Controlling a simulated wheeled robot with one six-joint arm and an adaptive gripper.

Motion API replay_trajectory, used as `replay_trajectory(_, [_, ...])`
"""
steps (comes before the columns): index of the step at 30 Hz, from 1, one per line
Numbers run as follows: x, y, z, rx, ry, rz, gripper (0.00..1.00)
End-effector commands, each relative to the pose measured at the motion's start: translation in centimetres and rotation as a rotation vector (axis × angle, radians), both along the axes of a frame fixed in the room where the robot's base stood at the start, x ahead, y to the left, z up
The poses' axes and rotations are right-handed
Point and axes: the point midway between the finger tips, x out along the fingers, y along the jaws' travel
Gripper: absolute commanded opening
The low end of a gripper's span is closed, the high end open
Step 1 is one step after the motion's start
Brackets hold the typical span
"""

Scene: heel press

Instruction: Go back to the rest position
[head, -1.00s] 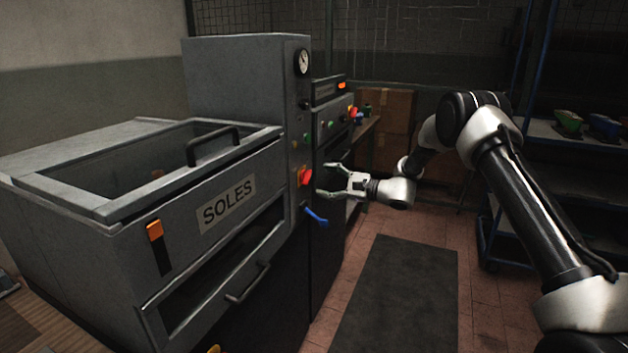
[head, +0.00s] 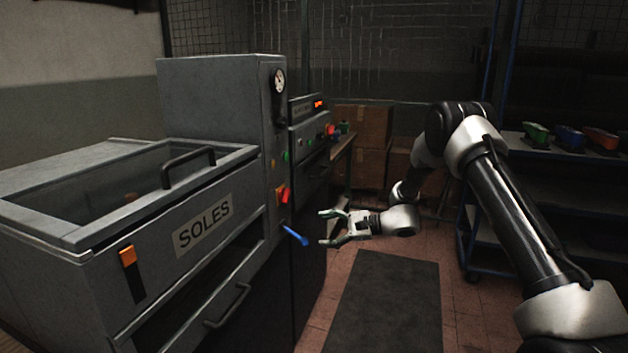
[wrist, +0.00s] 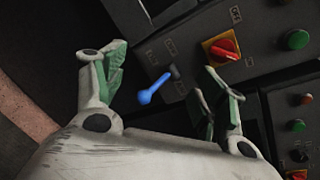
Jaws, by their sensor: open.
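My gripper (head: 330,228) is open and empty in the head view, pointing left at the front of the grey press (head: 215,100). It stands to the right of the blue lever (head: 295,236) and apart from it in that view. In the wrist view my gripper (wrist: 160,85) shows both fingers spread, with the blue lever (wrist: 158,88) seen between them. The red rotary switch (wrist: 226,50) on its yellow plate lies beyond the right finger. It also shows in the head view (head: 284,195), above the lever.
The SOLES machine (head: 203,227) with its handled lid fills the left. A blue-framed shelf cart (head: 550,186) with coloured items stands at right. Cardboard boxes (head: 362,127) are at the back. A dark mat (head: 390,300) lies on clear tiled floor below my arm.

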Motion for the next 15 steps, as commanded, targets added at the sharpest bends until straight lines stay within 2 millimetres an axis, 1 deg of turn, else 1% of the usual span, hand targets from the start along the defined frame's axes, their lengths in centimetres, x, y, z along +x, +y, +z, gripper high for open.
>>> replay_trajectory(1, [-2.1, -0.6, -1.1, -0.051, 0.024, 0.044, 0.71])
replay_trajectory(2, [-3.5, -1.1, -1.5, -0.087, 0.035, 0.078, 0.71])
replay_trajectory(3, [-5.4, -1.9, -1.6, -0.139, 0.044, 0.123, 0.71])
replay_trajectory(5, [-8.2, -3.3, -1.3, -0.216, 0.045, 0.194, 0.71])
replay_trajectory(6, [-10.0, -4.4, -0.8, -0.271, 0.041, 0.241, 0.71])
replay_trajectory(8, [-12.5, -6.1, 0.2, -0.346, 0.029, 0.307, 0.71])
replay_trajectory(9, [-14.0, -7.3, 1.0, -0.396, 0.017, 0.349, 0.71])
replay_trajectory(11, [-16.4, -9.3, 2.4, -0.473, -0.007, 0.411, 0.71])
replay_trajectory(12, [-17.9, -10.7, 3.5, -0.526, -0.026, 0.452, 0.71])
replay_trajectory(14, [-20.3, -12.9, 5.3, -0.609, -0.061, 0.514, 0.71])
replay_trajectory(15, [-21.9, -14.4, 6.5, -0.665, -0.087, 0.553, 0.71])
